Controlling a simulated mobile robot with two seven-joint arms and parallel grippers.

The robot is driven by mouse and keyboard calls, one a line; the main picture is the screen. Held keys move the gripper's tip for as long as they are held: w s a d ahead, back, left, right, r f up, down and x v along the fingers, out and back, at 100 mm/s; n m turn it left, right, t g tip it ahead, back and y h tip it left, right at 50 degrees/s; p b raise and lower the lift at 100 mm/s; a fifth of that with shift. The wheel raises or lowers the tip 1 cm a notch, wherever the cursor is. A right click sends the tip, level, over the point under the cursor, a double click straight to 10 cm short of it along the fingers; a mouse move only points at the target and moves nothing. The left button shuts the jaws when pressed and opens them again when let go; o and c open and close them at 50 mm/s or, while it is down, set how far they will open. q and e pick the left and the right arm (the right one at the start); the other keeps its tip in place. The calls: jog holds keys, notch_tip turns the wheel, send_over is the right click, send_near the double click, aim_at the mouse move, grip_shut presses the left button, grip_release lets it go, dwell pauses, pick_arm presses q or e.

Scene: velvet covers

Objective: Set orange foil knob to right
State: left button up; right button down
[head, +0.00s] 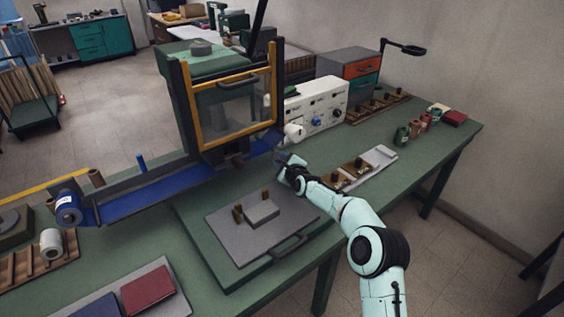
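My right gripper (281,159) is in front of the press, near the end of the blue strip (150,197) and below a white roll (294,132). It is apart from the control box's knobs. Its fingers are small and dark, and I cannot tell whether they are open or shut. My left gripper is not in view.
A grey plate (240,240) with a block and small brass pieces lies before the press. A wooden rack (345,178) and a pale tray (381,155) lie right of my gripper. An orange-fronted drawer unit (361,67) stands behind. The bench's right front is mostly clear.

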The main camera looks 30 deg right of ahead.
jog(key=c, duration=0.8)
grip_release()
jog(key=shift+d, duration=0.25)
jog(key=shift+c, duration=0.2)
jog(key=b+v, duration=0.3)
jog(key=v, duration=1)
jog(key=shift+s, duration=0.2)
jog(key=shift+a, duration=0.1)
